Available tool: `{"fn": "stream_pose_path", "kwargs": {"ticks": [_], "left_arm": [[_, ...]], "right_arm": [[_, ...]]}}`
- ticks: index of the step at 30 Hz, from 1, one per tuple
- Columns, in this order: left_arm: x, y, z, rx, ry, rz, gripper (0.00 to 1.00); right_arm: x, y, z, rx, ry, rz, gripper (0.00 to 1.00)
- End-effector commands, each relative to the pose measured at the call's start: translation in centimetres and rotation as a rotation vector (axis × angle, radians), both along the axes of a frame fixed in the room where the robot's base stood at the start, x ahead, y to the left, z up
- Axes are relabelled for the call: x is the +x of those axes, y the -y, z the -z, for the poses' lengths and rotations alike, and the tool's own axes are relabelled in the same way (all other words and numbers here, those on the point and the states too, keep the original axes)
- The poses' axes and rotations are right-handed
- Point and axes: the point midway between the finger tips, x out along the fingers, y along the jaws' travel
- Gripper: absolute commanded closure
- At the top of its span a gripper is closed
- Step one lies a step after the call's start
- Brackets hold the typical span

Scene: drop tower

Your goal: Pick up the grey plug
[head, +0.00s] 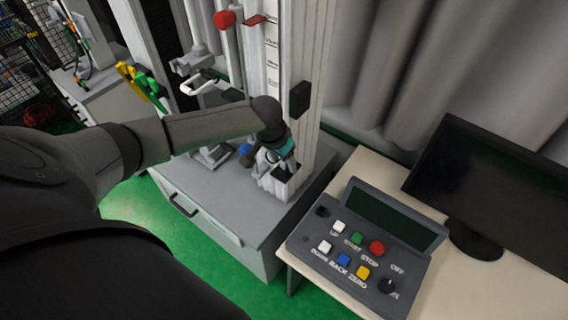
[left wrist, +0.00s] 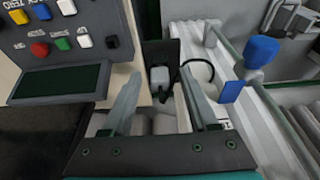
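The grey plug (left wrist: 159,77) shows in the left wrist view as a small light grey block against a dark panel, with a black cable looping beside it. My left gripper (left wrist: 160,86) is open, one finger on each side of the plug in the picture; I see no contact. In the head view my left gripper (head: 272,160) points down by the base of the tower column; the plug cannot be made out there. My right gripper is not in view.
The control panel (head: 366,238) with coloured buttons lies on a light table (head: 455,285), beside a dark monitor (head: 495,185). The tower stands on a grey cabinet (head: 215,205). Blue-capped parts (left wrist: 261,50) are right of the gripper in the wrist view.

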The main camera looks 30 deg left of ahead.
Motion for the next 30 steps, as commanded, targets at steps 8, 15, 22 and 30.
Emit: {"fn": "stream_pose_path", "kwargs": {"ticks": [8,15,22,30], "left_arm": [[0.0,0.0,0.0,0.000,0.000,0.000,0.73],[0.0,0.0,0.0,0.000,0.000,-0.001,1.00],[0.0,0.0,0.0,0.000,0.000,-0.001,1.00],[0.1,0.0,-1.6,-0.001,0.002,-0.001,1.00]], "right_arm": [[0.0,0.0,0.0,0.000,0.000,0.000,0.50],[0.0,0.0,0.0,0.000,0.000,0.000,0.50],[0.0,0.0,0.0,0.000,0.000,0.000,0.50],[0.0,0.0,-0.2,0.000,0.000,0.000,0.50]]}}
